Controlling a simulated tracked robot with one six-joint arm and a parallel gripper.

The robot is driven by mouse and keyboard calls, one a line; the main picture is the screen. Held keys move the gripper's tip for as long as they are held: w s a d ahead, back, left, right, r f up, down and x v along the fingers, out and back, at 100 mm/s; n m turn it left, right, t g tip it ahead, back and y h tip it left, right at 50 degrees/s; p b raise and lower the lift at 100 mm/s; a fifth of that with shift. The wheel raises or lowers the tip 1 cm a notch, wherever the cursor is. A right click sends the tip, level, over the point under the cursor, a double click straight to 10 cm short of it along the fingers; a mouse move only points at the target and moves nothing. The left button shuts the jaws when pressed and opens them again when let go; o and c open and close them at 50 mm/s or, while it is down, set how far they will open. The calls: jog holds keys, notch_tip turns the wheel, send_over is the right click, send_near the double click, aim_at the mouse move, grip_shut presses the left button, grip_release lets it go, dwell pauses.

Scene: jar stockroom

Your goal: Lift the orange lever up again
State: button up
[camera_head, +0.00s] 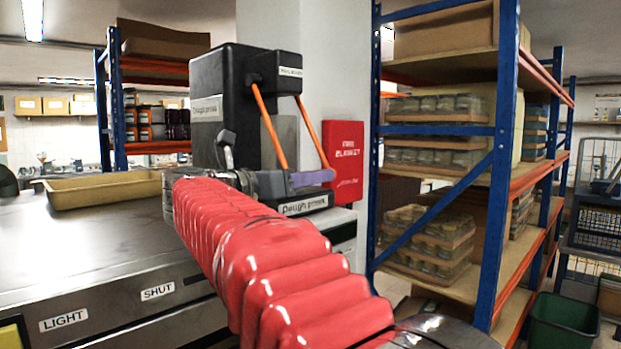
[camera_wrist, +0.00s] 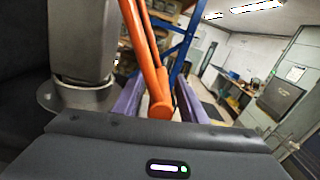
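The orange lever (camera_head: 268,125) hangs from the upper part of the black dough press (camera_head: 225,85) as two rods slanting down to the right. Its rods and rounded lower end also show in the wrist view (camera_wrist: 160,104). My gripper (camera_head: 312,178) is at the lever's lower end, in front of the press. In the wrist view the purple fingers (camera_wrist: 158,108) stand apart, one on each side of the orange end. There seems to be a gap on both sides, so the gripper looks open around it. Whether a finger touches the lever is hard to tell.
A red box (camera_head: 343,160) is on the pillar just right of the press. A tan tray (camera_head: 105,190) lies on the metal counter (camera_head: 60,245) at left. A blue-framed shelf (camera_head: 497,180) with jars stands at right. A green bin (camera_head: 563,325) is on the floor.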

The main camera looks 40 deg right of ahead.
jog(key=shift+d, duration=0.1)
jog(key=shift+c, duration=0.4)
grip_shut()
